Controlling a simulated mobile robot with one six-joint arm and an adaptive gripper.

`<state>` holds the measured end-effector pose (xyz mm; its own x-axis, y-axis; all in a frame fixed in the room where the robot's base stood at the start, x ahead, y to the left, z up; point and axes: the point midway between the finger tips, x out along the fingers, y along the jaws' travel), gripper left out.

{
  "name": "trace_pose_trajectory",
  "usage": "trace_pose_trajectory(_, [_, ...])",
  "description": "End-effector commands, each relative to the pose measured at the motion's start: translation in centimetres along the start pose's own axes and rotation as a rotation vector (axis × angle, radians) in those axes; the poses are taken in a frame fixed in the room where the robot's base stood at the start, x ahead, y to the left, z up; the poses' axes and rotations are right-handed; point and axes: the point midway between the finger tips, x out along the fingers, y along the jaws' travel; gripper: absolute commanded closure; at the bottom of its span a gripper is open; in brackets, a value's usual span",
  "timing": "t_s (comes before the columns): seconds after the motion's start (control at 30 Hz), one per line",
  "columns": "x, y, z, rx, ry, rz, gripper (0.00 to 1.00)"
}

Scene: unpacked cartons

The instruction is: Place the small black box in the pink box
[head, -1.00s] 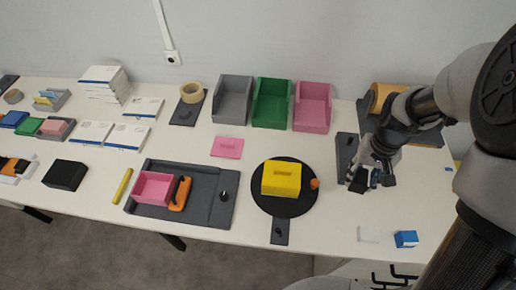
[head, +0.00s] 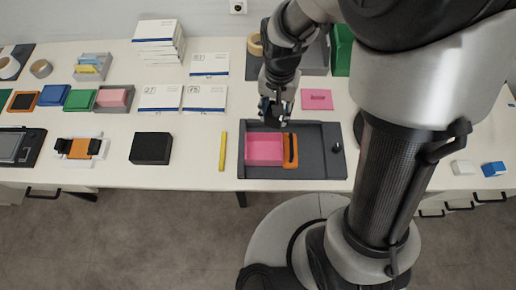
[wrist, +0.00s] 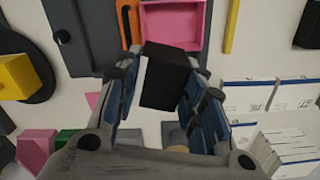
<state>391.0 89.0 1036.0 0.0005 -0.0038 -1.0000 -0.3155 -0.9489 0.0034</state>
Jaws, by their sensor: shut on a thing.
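A small black box (wrist: 165,78) is held between the two fingers of my gripper (wrist: 160,100) in the wrist view. In the head view my gripper (head: 275,108) is above the table at the back edge of the dark grey tray, and the held box is hard to make out there. The pink box (head: 265,149) is an open container in the left part of that tray, just in front of and below my gripper. It also shows at the top of the wrist view (wrist: 172,25), beyond the held box. Its visible inside looks empty.
A yellow stick (head: 222,151) and a larger black box (head: 150,148) lie to the left. A flat pink piece (head: 317,99) lies behind the tray. My arm hides much of the right side.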

Motion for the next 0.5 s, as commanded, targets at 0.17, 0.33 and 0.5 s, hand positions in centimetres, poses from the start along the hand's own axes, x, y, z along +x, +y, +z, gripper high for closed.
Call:
trace_pose_trajectory(0.17, [0.1,-1.5,2.2,0.093,-0.001,0.001,0.80])
trace_pose_trajectory(0.33, [3.7,-1.5,2.5,0.109,-0.004,0.004,0.80])
trace_pose_trajectory(0.5, [8.5,-1.5,2.5,0.108,-0.005,0.004,0.80])
